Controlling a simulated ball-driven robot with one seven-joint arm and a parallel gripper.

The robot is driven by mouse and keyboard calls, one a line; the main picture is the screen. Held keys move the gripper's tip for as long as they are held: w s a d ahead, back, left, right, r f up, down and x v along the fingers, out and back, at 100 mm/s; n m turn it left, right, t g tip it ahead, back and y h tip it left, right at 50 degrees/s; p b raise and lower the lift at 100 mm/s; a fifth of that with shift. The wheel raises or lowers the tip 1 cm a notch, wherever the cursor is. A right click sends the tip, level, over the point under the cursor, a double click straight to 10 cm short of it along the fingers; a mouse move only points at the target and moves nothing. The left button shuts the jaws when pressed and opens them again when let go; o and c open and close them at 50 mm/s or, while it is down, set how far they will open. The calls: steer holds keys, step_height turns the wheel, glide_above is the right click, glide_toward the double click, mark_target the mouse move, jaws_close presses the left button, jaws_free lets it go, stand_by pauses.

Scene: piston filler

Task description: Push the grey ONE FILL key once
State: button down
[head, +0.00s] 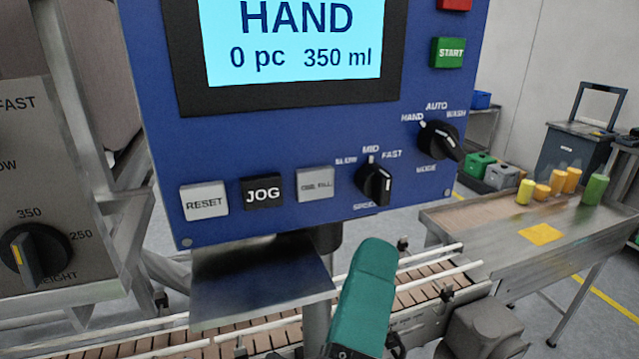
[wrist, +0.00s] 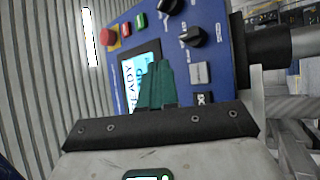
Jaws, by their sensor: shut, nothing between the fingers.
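The grey ONE FILL key (head: 315,184) is on the lower part of the blue control panel (head: 270,140), right of the black JOG key (head: 262,192). Its lettering is faint. It also shows in the wrist view (wrist: 200,73), to the right of my fingertips. My gripper (head: 376,250) has teal fingers, closed together and empty. In the head view they point up, below and right of the key, and look apart from it. In the wrist view my gripper (wrist: 157,70) shows in front of the panel, overlapping the display.
The white RESET key (head: 204,201) is left of JOG. The speed knob (head: 375,184) is right of ONE FILL, with the mode knob (head: 440,139) farther right. The display (head: 292,45) reads HAND, 0 pc, 350 ml. A metal shelf (head: 260,280) and conveyor (head: 420,285) lie below.

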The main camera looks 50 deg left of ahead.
mark_target(316, 185)
steer(key=w+a, duration=0.1)
steer(key=a, duration=0.1)
steer(key=a+b, duration=0.1)
steer(key=a, duration=0.1)
steer(key=w+a, duration=0.1)
steer(key=a, duration=0.1)
steer(key=shift+w+a+f+b, duration=0.1)
steer(key=shift+w+a+b, duration=0.05)
steer(key=shift+w+b, duration=0.2)
steer(key=shift+w+a+b, duration=0.3)
steer(key=shift+a, duration=0.55)
steer(key=shift+a, duration=0.1)
stand_by(1.1)
steer(key=shift+w+a, duration=0.15)
steer(key=shift+a, duration=0.1)
steer(key=shift+a, duration=0.15)
stand_by(0.5)
